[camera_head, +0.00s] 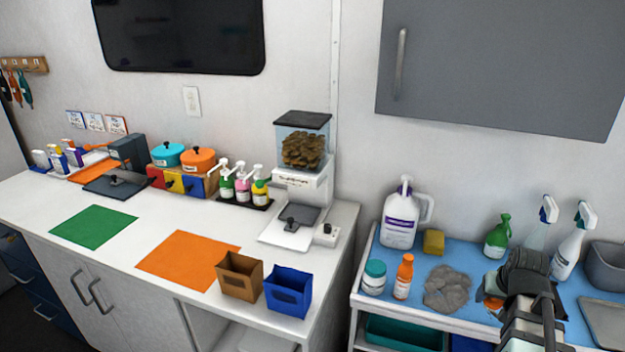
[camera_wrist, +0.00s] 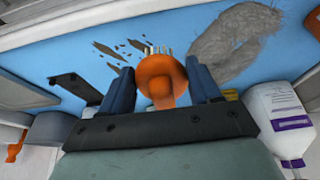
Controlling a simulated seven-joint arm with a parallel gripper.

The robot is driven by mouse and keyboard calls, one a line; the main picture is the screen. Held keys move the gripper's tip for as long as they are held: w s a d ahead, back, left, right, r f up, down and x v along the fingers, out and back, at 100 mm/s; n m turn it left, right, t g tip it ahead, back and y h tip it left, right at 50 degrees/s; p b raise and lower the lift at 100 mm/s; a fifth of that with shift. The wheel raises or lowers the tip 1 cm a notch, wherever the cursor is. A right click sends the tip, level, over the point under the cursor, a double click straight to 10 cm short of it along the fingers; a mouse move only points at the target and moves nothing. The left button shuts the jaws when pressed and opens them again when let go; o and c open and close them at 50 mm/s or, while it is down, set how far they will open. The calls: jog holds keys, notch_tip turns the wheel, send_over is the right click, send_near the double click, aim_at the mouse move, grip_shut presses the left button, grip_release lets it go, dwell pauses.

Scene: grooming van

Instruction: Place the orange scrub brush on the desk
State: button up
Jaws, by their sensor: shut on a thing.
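The orange scrub brush (camera_wrist: 160,82) is between the two fingers of my gripper (camera_wrist: 161,88) in the wrist view, its pale bristles pointing away from the palm. My gripper is shut on it, above the blue-topped cart (camera_head: 462,262). In the head view my gripper (camera_head: 494,296) is at the lower right and hides most of the brush; a small orange patch (camera_head: 491,301) shows beside it. I cannot tell whether the brush touches the cart top. The white desk (camera_head: 130,235) is on the left, across a gap from the cart.
Bare desk lies between the mats.

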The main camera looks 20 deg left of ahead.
jog(key=w+a+r+n+y, duration=0.1)
jog(key=w+a+r+n, duration=0.1)
jog(key=a+r, duration=0.55)
jog(key=w+a+r+n, duration=0.2)
jog(key=a+r, duration=0.2)
jog(key=a, duration=0.7)
jog(key=s+a+n+g+y, duration=0.1)
jog(key=a+n+y, duration=0.15)
jog(key=a, duration=1.75)
jog(key=s+a+n+g, duration=0.15)
jog(key=s+a, duration=0.35)
jog(key=a, duration=0.6)
jog(key=s+a+r+n, duration=0.1)
jog(key=s+a+n, duration=0.3)
jog(key=a, duration=0.7)
jog(key=s+a+n+g, duration=0.1)
jog(key=s+a+n, duration=0.1)
jog(key=s+a, duration=0.65)
jog(key=shift+m+t+y, duration=0.3)
jog(key=shift+t+y, duration=0.05)
jog(key=shift+w+d+x, duration=0.15)
jog(key=shift+w+x, duration=0.1)
jog(key=shift+x, duration=1.4)
jog(key=shift+w+d+x, duration=0.2)
jog(key=shift+w+x, duration=0.1)
jog(key=shift+x, duration=1.35)
jog(key=shift+w+d+x, duration=0.15)
jog(key=shift+w+x, duration=0.1)
jog(key=shift+x, duration=1.35)
jog(key=shift+f, duration=0.2)
